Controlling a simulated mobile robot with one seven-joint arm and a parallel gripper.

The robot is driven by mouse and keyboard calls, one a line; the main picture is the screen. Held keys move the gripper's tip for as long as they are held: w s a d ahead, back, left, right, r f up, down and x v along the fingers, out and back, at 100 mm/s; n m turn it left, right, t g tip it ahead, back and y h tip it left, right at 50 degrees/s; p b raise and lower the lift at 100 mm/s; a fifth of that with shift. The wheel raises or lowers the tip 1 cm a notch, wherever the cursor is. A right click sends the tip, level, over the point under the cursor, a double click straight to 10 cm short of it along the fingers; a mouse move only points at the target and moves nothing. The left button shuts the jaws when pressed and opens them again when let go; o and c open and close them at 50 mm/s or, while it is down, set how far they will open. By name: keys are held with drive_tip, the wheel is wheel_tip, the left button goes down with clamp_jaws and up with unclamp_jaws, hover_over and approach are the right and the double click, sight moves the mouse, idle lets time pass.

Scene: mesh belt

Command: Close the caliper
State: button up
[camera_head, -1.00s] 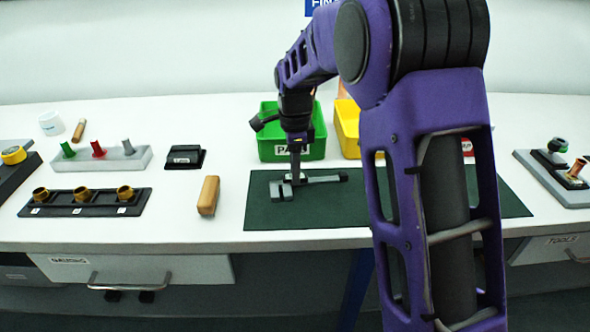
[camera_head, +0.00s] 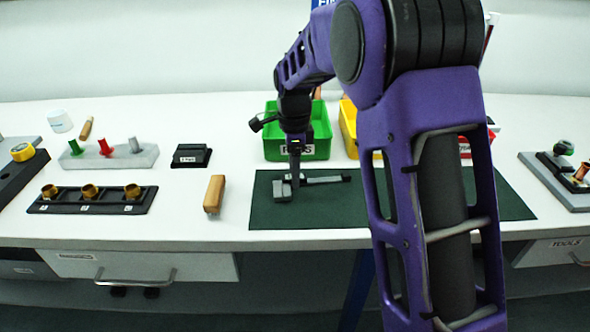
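The caliper (camera_head: 322,180) lies on the dark green mat (camera_head: 268,212) at the middle of the bench. Its grey jaw end is at the left, and its beam runs right to a dark end. My gripper (camera_head: 295,180) points down at the caliper, near the jaw end. It looks to be at or just above the caliper; I cannot tell if it touches. The fingers are too small and dark to show whether they are open or shut. The mat's middle is partly hidden behind my arm.
A green bin (camera_head: 318,140) and a yellow bin (camera_head: 348,125) stand behind the mat. A wooden block (camera_head: 214,195) lies left of the mat. Further left are a black holder (camera_head: 60,207) with brass rings and a grey rack (camera_head: 120,160) with coloured plugs.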

drive_tip(key=shift+r, duration=0.1)
wheel_tip(320, 180, up, 17)
drive_tip(key=p, duration=0.3)
idle(0.4)
drive_tip(key=shift+r, duration=0.1)
